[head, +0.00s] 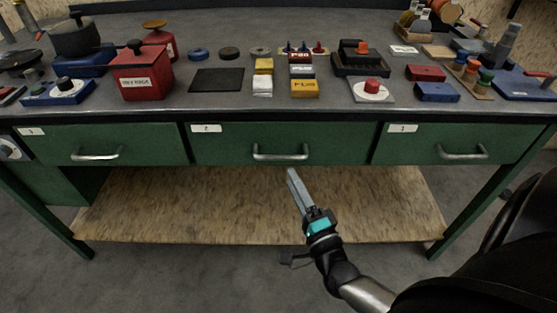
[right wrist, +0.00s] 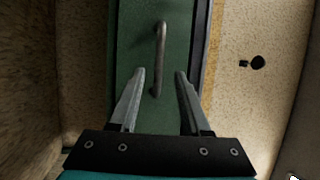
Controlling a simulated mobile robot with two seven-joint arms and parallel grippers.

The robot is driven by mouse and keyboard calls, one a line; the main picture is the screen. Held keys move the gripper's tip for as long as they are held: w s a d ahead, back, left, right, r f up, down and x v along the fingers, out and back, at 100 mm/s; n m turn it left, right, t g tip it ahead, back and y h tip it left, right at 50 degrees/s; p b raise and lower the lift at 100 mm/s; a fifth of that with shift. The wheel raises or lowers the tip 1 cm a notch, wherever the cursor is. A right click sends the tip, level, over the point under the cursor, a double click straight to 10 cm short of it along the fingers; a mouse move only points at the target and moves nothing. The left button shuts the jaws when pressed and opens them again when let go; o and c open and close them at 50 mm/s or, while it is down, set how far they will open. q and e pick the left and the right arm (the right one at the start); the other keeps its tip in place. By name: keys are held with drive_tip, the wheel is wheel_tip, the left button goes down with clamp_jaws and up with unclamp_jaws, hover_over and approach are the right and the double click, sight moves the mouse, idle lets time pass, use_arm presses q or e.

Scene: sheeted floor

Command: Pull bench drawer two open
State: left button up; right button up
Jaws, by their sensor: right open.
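The green bench has three drawers in a row. The middle drawer (head: 340,148), with a tag that seems to read 2, is shut. Its silver bar handle (head: 280,156) is level across the front. My right gripper (head: 291,173) is just below and right of the handle's middle in the head view, jaws open and empty. In the right wrist view the same handle (right wrist: 161,45) stands lengthwise on the green front (right wrist: 133,45), its near end lying in line between the spread fingertips (right wrist: 160,73). No finger visibly touches it. My left gripper is out of view.
The left drawer (head: 55,147) and right drawer (head: 400,152) are shut too. The bench top (head: 215,102) holds many items, including a red box (head: 141,80) and yellow blocks. A wooden lower shelf (head: 190,205) sits below. The floor in front is clear.

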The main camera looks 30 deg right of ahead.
sight(280, 156)
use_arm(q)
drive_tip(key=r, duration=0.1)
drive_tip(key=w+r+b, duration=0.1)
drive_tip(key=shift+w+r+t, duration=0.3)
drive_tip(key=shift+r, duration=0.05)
use_arm(e)
drive_tip(key=x, duration=0.8)
drive_tip(key=shift+a+f, duration=0.1)
clamp_jaws()
idle(0.6)
